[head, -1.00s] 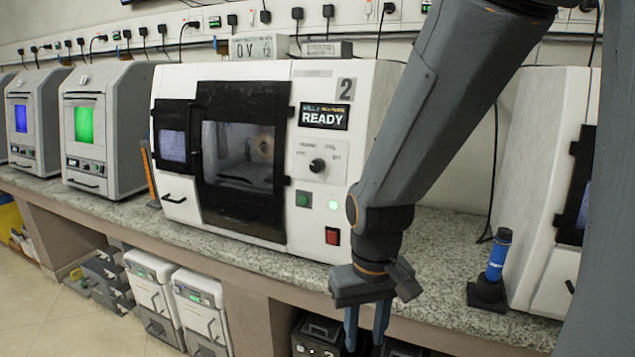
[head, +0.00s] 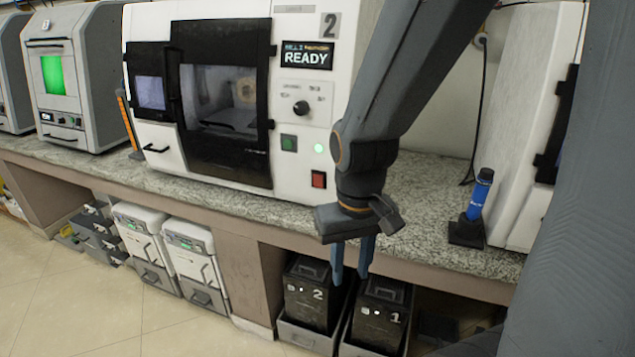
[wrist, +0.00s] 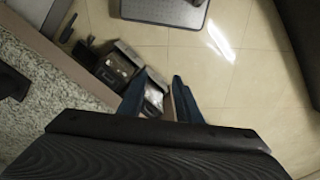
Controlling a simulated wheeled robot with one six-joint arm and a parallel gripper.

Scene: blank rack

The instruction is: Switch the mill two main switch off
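Mill two (head: 218,165), a white machine marked 2, stands on the counter left of my arm. Its display (head: 306,55) reads READY. Its front has a black rotary knob (head: 301,108) between printed positions too small to read, a green button (head: 288,142), a lit green lamp (head: 318,148) and a red switch (head: 318,179). I cannot tell which control is the main switch. My gripper (head: 351,268) points down in front of the counter edge, right of and below the red switch. Its blue fingers are apart and empty; they also show in the wrist view (wrist: 158,100).
The granite counter (head: 425,215) is clear right of the mill, up to a blue cylinder on a dark stand (head: 478,195) and another white machine (head: 525,130). Below stand black boxes marked 2 (head: 312,293) and 1 (head: 381,314). A grey machine (head: 70,90) stands left.

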